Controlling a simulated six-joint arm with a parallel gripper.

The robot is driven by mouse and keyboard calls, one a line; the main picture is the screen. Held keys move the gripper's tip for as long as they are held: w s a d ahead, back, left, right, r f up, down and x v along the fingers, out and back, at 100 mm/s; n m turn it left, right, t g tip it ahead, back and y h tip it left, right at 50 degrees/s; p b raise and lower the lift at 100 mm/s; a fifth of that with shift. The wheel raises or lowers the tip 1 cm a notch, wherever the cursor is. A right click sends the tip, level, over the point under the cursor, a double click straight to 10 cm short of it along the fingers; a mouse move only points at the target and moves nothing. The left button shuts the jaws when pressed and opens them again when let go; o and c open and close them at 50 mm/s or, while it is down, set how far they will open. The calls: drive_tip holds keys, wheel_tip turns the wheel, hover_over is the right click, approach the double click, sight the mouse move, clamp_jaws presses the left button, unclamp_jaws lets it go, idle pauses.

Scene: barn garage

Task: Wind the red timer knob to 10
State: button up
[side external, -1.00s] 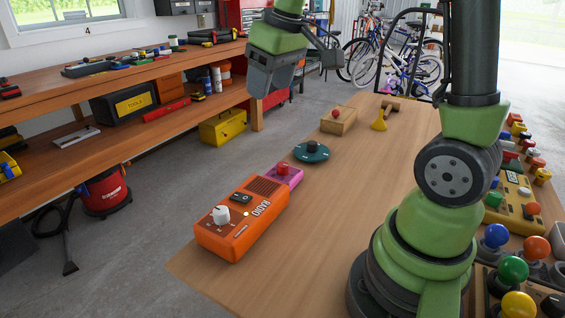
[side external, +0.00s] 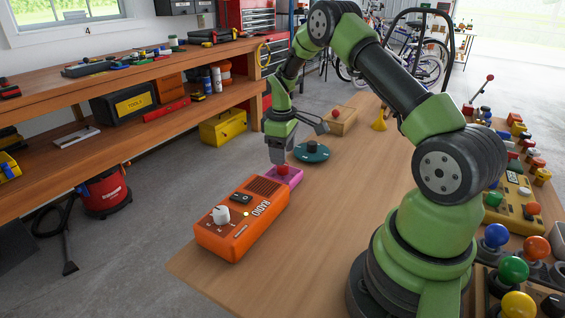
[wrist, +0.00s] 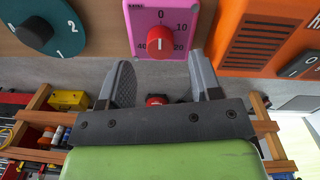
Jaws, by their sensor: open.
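The pink timer (wrist: 162,16) shows at the top of the wrist view, with 0 above, 10 at the right, and 20 and 40 lower down. Its red knob (wrist: 159,43) appears to have its white mark toward the 0. In the side view the pink timer (side external: 293,179) lies on the wooden bench, with the red knob (side external: 283,170) partly behind my gripper. My gripper (wrist: 163,75) is open, its two fingers apart and either side of the knob in the wrist view. In the side view my gripper (side external: 277,158) points down close above the timer. Contact cannot be told.
An orange radio (side external: 242,218) stands close beside the timer. A teal dial (side external: 311,152) and a wooden box with a red knob (side external: 337,121) lie on its other side. Several coloured controls crowd the bench's right.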

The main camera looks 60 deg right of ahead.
sight(283, 168)
drive_tip(key=shift+d+f, duration=0.1)
drive_tip(key=shift+f, duration=1.8)
drive_tip(key=c, duration=0.9)
drive_tip(key=shift+c, duration=0.2)
drive_tip(key=m, duration=0.5)
drive_tip(key=shift+w+m, duration=0.1)
drive_tip(key=shift+m, duration=0.3)
drive_tip(key=m, duration=0.5)
drive_tip(key=shift+m, duration=0.4)
